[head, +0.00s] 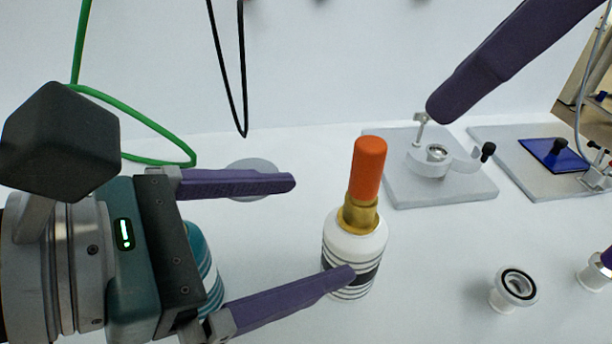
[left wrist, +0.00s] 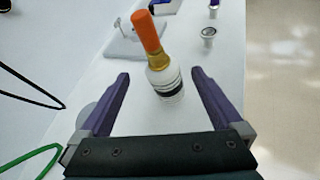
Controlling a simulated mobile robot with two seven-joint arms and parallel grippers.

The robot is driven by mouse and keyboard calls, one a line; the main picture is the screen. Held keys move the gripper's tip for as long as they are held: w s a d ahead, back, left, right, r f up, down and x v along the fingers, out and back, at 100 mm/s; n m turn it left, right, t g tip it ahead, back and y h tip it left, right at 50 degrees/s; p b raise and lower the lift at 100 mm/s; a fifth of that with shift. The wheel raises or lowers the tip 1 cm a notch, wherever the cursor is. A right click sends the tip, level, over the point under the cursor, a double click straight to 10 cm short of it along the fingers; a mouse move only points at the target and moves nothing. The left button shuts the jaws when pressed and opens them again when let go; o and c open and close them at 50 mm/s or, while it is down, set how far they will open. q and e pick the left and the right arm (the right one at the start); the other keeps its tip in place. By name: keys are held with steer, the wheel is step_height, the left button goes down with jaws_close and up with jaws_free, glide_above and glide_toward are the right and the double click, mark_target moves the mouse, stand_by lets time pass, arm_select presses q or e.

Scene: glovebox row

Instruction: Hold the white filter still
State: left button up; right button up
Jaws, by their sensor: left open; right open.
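The white filter (head: 352,237) stands upright on the white surface, with dark bands, a gold neck and an orange top. It also shows in the left wrist view (left wrist: 166,83). My left gripper (head: 321,229) is open, its fingers pointing at the filter. In the left wrist view, the filter is between the two fingertips (left wrist: 161,73), with a gap on each side. In the head view, the near fingertip overlaps the filter's lower body.
A teal banded object (head: 203,262) stands partly hidden behind my left gripper. A grey plate with a clamp (head: 440,188) lies behind the filter, and another plate (head: 490,140) holds a blue pad (head: 553,155). A white flanged fitting (head: 513,289) stands at right. Green and black cables hang behind.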

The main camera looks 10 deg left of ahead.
arm_select(q)
steer(key=n, duration=0.2)
glide_toward(329, 261)
steer(key=x, duration=0.5)
steer(key=shift+w+d+f, duration=0.15)
steer(key=shift+w+f, duration=0.05)
steer(key=shift+f, duration=0.1)
steer(key=shift+t+h, duration=0.3)
steer(key=x, duration=0.7)
steer(key=shift+w+d+f, duration=0.1)
steer(key=shift+w+d, duration=0.1)
steer(key=c, duration=1.5)
